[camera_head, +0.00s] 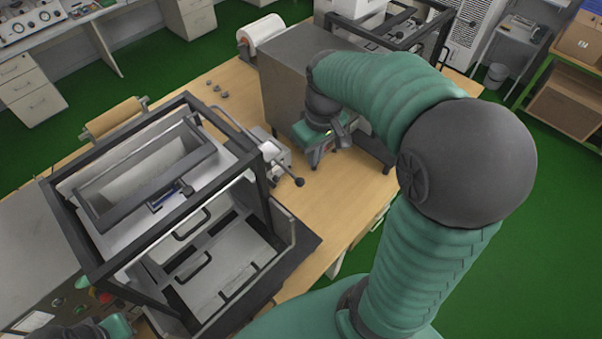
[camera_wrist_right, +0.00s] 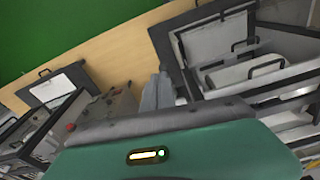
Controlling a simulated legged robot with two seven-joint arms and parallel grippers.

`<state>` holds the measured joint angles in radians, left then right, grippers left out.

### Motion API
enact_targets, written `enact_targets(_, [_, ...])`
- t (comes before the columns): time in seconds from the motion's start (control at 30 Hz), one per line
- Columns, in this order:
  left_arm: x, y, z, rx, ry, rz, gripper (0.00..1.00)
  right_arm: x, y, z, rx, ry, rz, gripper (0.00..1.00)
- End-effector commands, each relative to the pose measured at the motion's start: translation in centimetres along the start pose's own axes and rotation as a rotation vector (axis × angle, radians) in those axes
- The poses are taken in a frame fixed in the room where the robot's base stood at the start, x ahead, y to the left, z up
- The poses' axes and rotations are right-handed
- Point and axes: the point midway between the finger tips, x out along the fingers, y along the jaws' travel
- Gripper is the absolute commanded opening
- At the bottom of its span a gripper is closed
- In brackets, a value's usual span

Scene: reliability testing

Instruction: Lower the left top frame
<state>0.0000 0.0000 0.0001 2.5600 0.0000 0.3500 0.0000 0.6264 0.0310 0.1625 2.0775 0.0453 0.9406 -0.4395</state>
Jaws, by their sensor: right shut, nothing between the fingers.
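The left machine (camera_head: 283,222) stands on the wooden table, with a dark top frame (camera_head: 180,218) raised above its lower tray. A grey rectangular box-like opening (camera_head: 150,180) sits inside the frame, and a lower panel with black handles (camera_head: 215,270) shows beneath. My right gripper (camera_head: 316,158) is shut and empty, pointing down beside the grey metal cabinet, right of the machine and apart from it. Its grey fingers (camera_wrist_right: 158,92) show together in the right wrist view. Part of my left gripper (camera_head: 115,326) shows at the bottom left edge; its fingers are hidden.
A grey cabinet (camera_head: 285,75) stands behind my right gripper. A rod with a dark knob (camera_head: 298,182) sticks out from the machine's right side. Small grey pieces (camera_head: 217,88) lie on the table (camera_head: 330,205). The table's right front part is clear.

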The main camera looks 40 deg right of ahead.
Motion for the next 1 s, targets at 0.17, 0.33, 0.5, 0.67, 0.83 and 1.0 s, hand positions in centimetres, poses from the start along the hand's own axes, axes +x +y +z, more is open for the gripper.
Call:
enact_targets(0.17, [1.5, 0.0, 0.4, 0.0, 0.0, 0.0, 0.0, -4.0, 0.1, -0.2, -0.002, 0.006, 0.003, 0.0])
enact_targets(0.33, [2.0, 0.0, 0.5, 0.0, 0.0, 0.0, 0.0, -6.7, 0.0, -0.2, -0.002, 0.002, 0.001, 0.0])
enact_targets(0.5, [2.1, 0.0, 0.5, 0.0, 0.0, 0.0, 0.0, -7.7, 0.0, -0.1, -0.001, 0.0, 0.0, 0.0])
enact_targets(0.67, [2.0, 0.0, 0.5, 0.0, 0.0, 0.0, 0.0, -7.8, 0.0, 0.0, -0.001, 0.0, 0.0, 0.0])
enact_targets(0.83, [2.0, 0.0, 0.5, 0.0, 0.0, 0.0, 0.0, -7.7, 0.0, 0.0, -0.001, 0.0, 0.0, 0.0])
enact_targets(1.0, [2.0, 0.0, 0.5, 0.0, 0.0, 0.0, 0.0, -7.7, 0.0, -0.1, -0.001, 0.0, 0.0, 0.0])
